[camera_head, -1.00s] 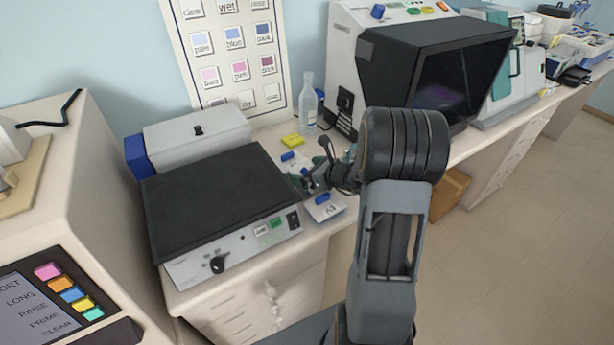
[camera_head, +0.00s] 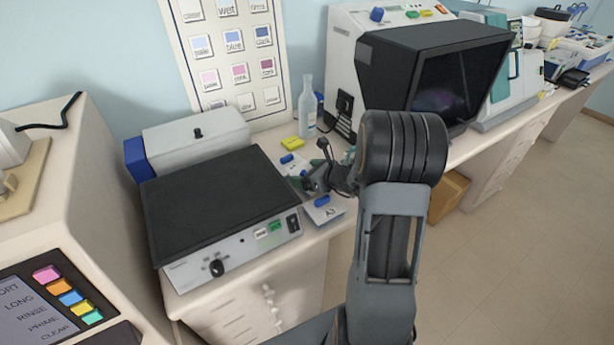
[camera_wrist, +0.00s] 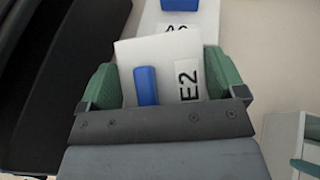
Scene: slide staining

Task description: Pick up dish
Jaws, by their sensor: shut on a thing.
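The dish (camera_wrist: 158,58) is a white flat piece with a blue bar and a black "E2" label. In the wrist view it sits between the two green finger pads of my gripper (camera_wrist: 160,82), which is shut on it. In the head view the dish (camera_head: 325,213) shows at the bench's front edge, right of the black-topped box. My gripper (camera_head: 312,190) is partly hidden there by my own arm. A second white piece with a blue bar (camera_wrist: 179,5) and a label lies just beyond the held dish in the wrist view. I cannot tell whether the held dish still touches the bench.
A black-topped box with a knob (camera_head: 220,205) stands close on the left. Behind are a yellow block (camera_head: 292,142), a blue piece (camera_head: 287,158) and a clear bottle (camera_head: 306,108). A large dark-hooded machine (camera_head: 435,75) stands to the right.

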